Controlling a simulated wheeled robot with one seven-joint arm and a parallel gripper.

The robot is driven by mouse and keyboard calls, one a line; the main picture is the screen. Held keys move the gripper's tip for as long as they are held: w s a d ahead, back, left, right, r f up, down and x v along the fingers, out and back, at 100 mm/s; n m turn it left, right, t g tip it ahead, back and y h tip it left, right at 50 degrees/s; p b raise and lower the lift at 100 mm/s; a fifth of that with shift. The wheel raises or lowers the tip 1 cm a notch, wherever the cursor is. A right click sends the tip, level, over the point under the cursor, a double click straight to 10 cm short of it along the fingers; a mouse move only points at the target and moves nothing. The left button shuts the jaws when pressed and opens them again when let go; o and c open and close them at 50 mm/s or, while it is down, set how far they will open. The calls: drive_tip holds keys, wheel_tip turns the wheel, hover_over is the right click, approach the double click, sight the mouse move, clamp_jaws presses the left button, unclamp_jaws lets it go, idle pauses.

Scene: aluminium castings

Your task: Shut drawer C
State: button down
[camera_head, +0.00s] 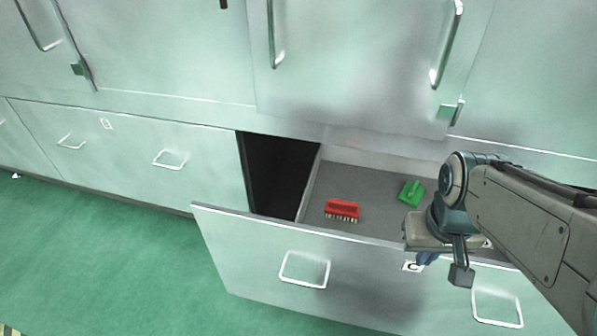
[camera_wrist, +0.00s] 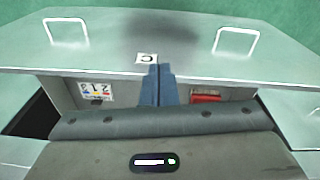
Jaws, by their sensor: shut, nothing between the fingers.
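Drawer C (camera_head: 340,264) is pulled out from the cabinet, with its front standing well forward of the neighbouring fronts. Its front carries a C label (camera_head: 413,267) and two white loop handles, one at the left (camera_head: 305,269) and one at the right (camera_head: 497,307). My gripper (camera_head: 428,258) is at the top edge of the drawer front, close to the label. In the wrist view the shut blue fingers (camera_wrist: 158,84) reach the drawer front (camera_wrist: 185,60) just beside the label (camera_wrist: 146,58). Whether they touch it I cannot tell.
Inside the drawer lie a red brush (camera_head: 342,209) and a green object (camera_head: 411,193). A closed drawer (camera_head: 130,150) is at the left. Cabinet doors (camera_head: 355,60) with upright handles stand above. Green floor (camera_head: 110,255) is free at the lower left.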

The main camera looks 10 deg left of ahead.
drive_tip(key=a+f+n+g+h, duration=0.2)
drive_tip(key=a+f+n+h, duration=0.1)
drive_tip(key=n, duration=0.5)
drive_tip(key=m+t+y+p, duration=0.35)
drive_tip(key=m+t, duration=1.55)
drive_tip(key=m, duration=0.9)
approach(263, 229)
drive_tip(key=shift+h, duration=0.45)
drive_tip(key=w, duration=0.6)
drive_tip(key=shift+w+p, duration=0.35)
drive_tip(key=shift+w, duration=0.05)
drive_tip(key=shift+a, duration=0.1)
